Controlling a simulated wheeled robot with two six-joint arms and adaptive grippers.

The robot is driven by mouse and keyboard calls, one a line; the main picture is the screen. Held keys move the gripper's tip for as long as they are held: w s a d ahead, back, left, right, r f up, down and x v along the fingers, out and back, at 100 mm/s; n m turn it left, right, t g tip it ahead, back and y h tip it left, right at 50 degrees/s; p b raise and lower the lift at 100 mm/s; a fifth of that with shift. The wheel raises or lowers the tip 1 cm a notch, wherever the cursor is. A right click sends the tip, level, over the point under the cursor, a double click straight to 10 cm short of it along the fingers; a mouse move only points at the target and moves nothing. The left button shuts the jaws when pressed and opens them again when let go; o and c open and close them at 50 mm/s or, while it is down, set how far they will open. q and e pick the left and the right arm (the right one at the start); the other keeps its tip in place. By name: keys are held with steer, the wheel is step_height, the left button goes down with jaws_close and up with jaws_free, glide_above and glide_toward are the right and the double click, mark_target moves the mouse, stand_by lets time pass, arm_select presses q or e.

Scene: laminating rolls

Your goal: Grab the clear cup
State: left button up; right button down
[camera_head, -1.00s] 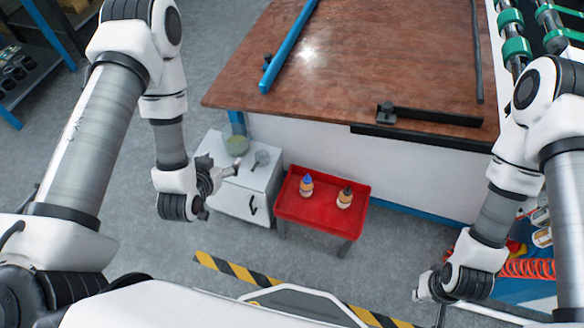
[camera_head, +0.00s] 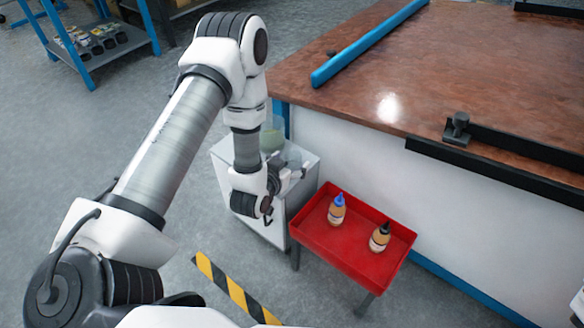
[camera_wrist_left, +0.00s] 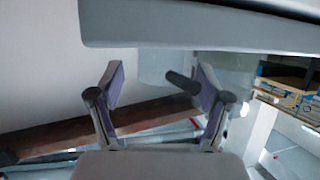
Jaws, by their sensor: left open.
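In the head view, a clear cup (camera_head: 292,157) stands on top of the small white cabinet (camera_head: 222,176), partly hidden by my left arm. My left gripper (camera_head: 289,174) is just in front of it, low over the cabinet top, and whether they touch cannot be told. In the left wrist view, the fingers of my left gripper (camera_wrist_left: 158,82) are spread apart with nothing clearly held. A pale translucent shape (camera_wrist_left: 152,64) shows behind the fingers, with a dark short rod near the right finger. My right gripper is out of view.
A red tray (camera_head: 345,258) with two small bottles (camera_head: 337,211) is beside the cabinet. A large brown-topped table (camera_head: 400,70) stands behind. Grey floor lies open at the left.

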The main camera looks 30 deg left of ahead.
arm_select(q)
steer(key=shift+x, duration=0.95)
steer(key=c, duration=1.2)
steer(key=shift+c, duration=0.2)
